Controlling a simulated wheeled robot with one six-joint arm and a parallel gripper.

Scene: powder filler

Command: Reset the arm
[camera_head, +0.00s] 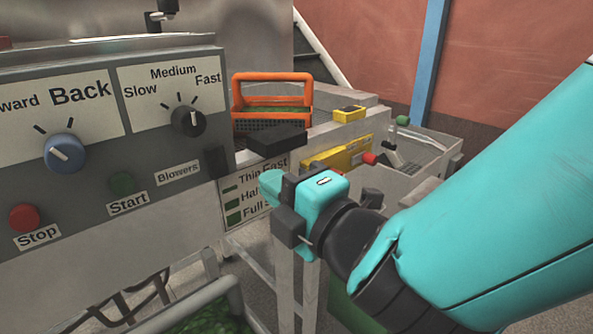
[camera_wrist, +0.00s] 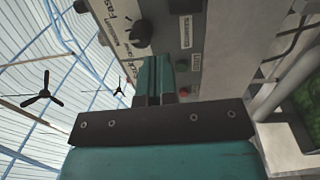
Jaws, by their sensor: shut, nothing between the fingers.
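My teal arm reaches in from the right in the head view. My gripper (camera_head: 270,186) is in front of the machine, near the Thin, Half and Full label. In the wrist view the two teal fingers of my gripper (camera_wrist: 154,75) lie side by side, closed and empty. They point toward the grey control panel (camera_head: 95,190), which shows sideways in the wrist view (camera_wrist: 165,15). I cannot tell the exact gap to the panel.
The panel carries a blue knob (camera_head: 64,152), a black speed knob (camera_head: 188,121), a red Stop button (camera_head: 24,218) and a green Start button (camera_head: 122,184). An orange basket (camera_head: 272,79) and a yellow box (camera_head: 349,114) stand behind. A metal frame is below my gripper.

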